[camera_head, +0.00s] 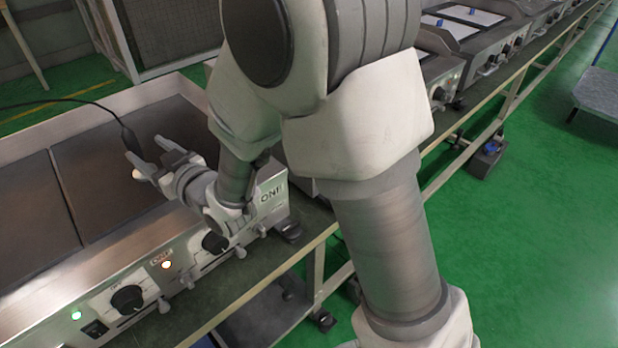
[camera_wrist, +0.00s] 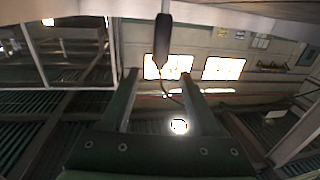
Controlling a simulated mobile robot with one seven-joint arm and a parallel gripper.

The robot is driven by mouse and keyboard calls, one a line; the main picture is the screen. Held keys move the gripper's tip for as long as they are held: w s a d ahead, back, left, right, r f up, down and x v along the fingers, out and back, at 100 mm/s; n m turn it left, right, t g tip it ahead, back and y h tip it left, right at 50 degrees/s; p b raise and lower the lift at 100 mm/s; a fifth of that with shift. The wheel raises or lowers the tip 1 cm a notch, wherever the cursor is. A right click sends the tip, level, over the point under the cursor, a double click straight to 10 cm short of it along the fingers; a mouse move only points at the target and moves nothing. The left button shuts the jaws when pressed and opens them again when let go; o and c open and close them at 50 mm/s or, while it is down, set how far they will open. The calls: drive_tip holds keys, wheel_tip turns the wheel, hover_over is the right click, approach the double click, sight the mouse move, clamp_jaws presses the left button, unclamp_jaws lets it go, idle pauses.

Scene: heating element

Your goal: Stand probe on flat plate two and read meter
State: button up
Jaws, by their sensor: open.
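The probe (camera_head: 131,140) is a black handle with a thin dark cable, standing roughly upright over the right dark flat plate (camera_head: 105,205). A seam parts this plate from the left plate (camera_head: 30,215). My gripper (camera_head: 150,154) is open low over the right plate, its fingers toward the probe. In the wrist view, the black probe handle (camera_wrist: 162,42) shows between and beyond the fingertips (camera_wrist: 157,80), with no finger seen closed on it. Its lower end is hidden, so I cannot tell whether it touches the plate. I cannot make out a meter.
The heater's front panel (camera_head: 200,250) carries black knobs, a glowing orange light and a green light. My arm covers the middle of the head view. Other units (camera_head: 460,35) line the bench to the right.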

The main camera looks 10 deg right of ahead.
drive_tip(key=s+d+r+m+g+h, duration=0.15)
drive_tip(key=d+h, duration=0.25)
drive_tip(key=d, duration=0.6)
drive_tip(key=s+d+r+m+g+h, duration=0.1)
drive_tip(key=d+r+m+h, duration=0.3)
drive_tip(key=d, duration=0.7)
drive_tip(key=s+d+m+g+h, duration=0.1)
drive_tip(key=s+d+g, duration=0.1)
drive_tip(key=s, duration=0.5)
drive_tip(key=s+d+g+h, duration=0.1)
drive_tip(key=s+d, duration=0.4)
drive_tip(key=s, duration=0.1)
drive_tip(key=s+d+f+m+g+h, duration=0.1)
drive_tip(key=s+d+g, duration=0.1)
drive_tip(key=s+d, duration=0.2)
drive_tip(key=s, duration=0.3)
drive_tip(key=shift+s+d+m+g+h, duration=0.25)
drive_tip(key=shift+s+m+g+h, duration=0.05)
drive_tip(key=shift+s+m+g, duration=0.05)
wheel_tip(320, 180, up, 21)
drive_tip(key=p, duration=2.1)
